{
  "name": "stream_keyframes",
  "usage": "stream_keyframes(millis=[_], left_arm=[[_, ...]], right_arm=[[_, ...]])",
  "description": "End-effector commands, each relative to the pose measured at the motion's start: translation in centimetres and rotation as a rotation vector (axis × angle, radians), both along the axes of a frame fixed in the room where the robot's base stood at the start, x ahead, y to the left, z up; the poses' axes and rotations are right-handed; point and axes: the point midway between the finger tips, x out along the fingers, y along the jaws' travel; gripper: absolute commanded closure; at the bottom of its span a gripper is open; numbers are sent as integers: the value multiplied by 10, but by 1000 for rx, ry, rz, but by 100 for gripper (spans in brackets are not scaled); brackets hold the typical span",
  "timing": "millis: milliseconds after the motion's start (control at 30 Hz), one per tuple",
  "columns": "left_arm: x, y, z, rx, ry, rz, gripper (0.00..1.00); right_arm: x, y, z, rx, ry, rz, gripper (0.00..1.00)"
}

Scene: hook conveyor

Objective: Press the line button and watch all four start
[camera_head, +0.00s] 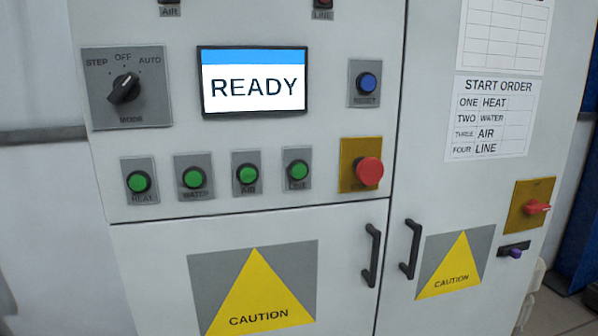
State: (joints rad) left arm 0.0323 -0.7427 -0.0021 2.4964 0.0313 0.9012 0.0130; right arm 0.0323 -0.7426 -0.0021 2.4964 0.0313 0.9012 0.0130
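The line button (299,171) is green, on a grey plate marked LINE, at the right end of a row of green buttons on the white cabinet. To its left are the air button (247,174), the water button (193,178) and the heat button (139,182). The display (253,82) above them reads READY. The mode knob (124,88) has STEP, OFF and AUTO marks and its pale pointer is turned toward the AUTO side. Lamps labelled AIR and LINE are cut off at the top edge. Neither of my grippers is in view.
A red mushroom button (369,172) on a yellow plate sits just right of the line button. A blue reset button (368,83) is above it. A start order sheet (490,118) lists heat, water, air, line. Black door handles (371,255) stick out below.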

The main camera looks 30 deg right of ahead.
Motion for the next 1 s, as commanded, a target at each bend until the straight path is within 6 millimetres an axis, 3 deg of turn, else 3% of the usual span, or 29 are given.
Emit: stream_keyframes(millis=[67, 300, 1000], left_arm=[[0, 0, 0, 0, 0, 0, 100], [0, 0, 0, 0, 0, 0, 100], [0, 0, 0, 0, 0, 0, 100]], right_arm=[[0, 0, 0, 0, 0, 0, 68], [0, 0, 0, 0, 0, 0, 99], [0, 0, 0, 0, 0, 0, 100]])
